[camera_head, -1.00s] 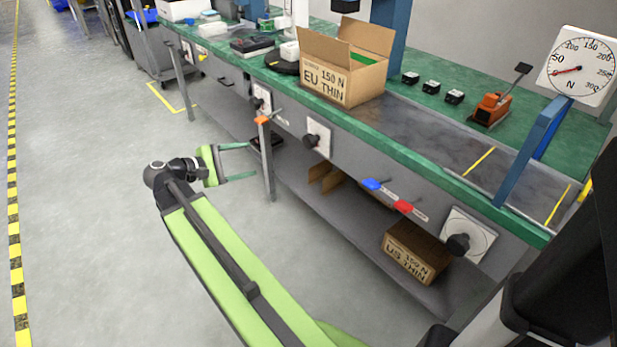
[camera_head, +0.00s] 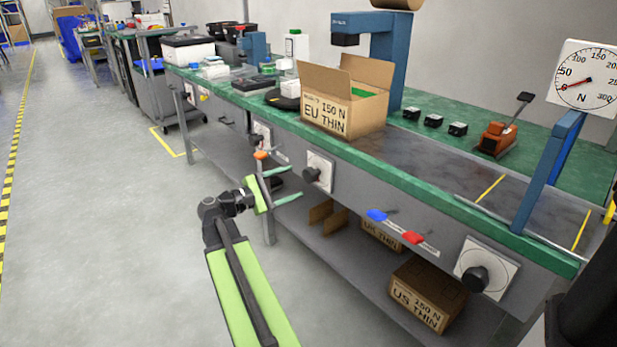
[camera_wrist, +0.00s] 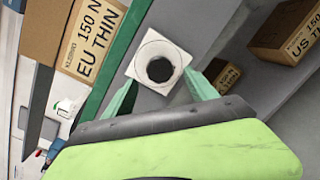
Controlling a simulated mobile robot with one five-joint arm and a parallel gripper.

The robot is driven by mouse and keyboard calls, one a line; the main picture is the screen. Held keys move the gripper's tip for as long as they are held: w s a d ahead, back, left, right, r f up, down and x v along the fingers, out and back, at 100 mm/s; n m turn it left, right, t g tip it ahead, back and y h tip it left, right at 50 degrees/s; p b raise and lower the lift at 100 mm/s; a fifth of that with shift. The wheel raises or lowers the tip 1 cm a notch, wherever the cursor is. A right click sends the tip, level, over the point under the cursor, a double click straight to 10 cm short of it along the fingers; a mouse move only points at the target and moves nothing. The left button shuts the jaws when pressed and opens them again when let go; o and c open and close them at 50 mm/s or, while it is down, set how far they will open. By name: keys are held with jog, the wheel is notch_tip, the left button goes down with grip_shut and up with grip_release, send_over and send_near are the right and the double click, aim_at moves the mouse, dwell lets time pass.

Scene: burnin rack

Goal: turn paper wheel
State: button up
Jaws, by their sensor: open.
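Several dark round knobs on white plates are set along the bench's front panel; no label tells me which is the paper wheel. The middle knob (camera_head: 311,174) is nearest my gripper (camera_head: 294,183). My gripper is open and empty, its two green fingers pointing toward that knob's plate (camera_head: 322,164). In the wrist view the knob (camera_wrist: 160,69) shows between and beyond the fingertips (camera_wrist: 162,78). The fingers look apart from it. Another knob (camera_head: 475,279) is at the lower right, and a smaller one (camera_head: 257,139) is farther left.
An open EU THIN box (camera_head: 325,113) stands on the green bench above. A US THIN box (camera_head: 420,298) is on the lower shelf. Floor at left is clear.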

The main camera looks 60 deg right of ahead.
aim_at(307, 177)
jog(key=x, duration=0.6)
jog(key=shift+s+d, duration=0.15)
jog(key=shift+d, duration=0.25)
